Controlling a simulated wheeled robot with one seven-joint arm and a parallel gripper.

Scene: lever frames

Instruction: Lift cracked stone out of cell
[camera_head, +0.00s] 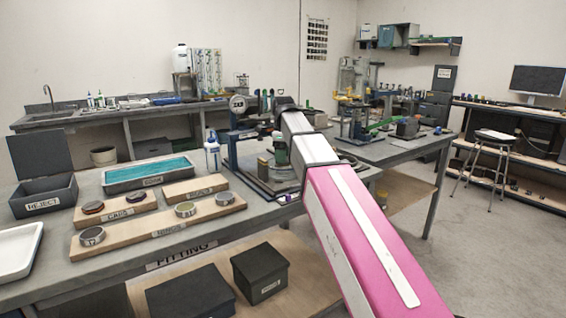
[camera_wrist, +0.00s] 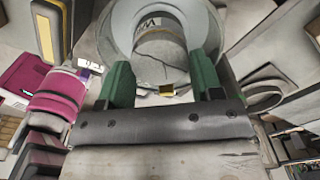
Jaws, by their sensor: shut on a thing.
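My gripper (camera_wrist: 162,82) shows in the wrist view as two green fingers, one on each side of a pale grey round piece. This piece looks like the cracked stone (camera_wrist: 160,62): thin dark lines run over its face. The fingers are shut on it. A wider light grey ring (camera_wrist: 124,28), which looks like the cell, surrounds it in the picture; I cannot tell whether the stone is still inside or clear of it. In the head view, a green finger of my gripper (camera_head: 281,150) shows beside the press frame (camera_head: 233,150); the stone is hidden there.
On the bench left of my arm are a teal-lined tray (camera_head: 150,173), a reject box (camera_head: 44,197), a board of rings (camera_head: 158,225) and a white bottle (camera_head: 212,152). A small brass-coloured weight (camera_head: 263,167) stands near my gripper. The press frame's uprights are close.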

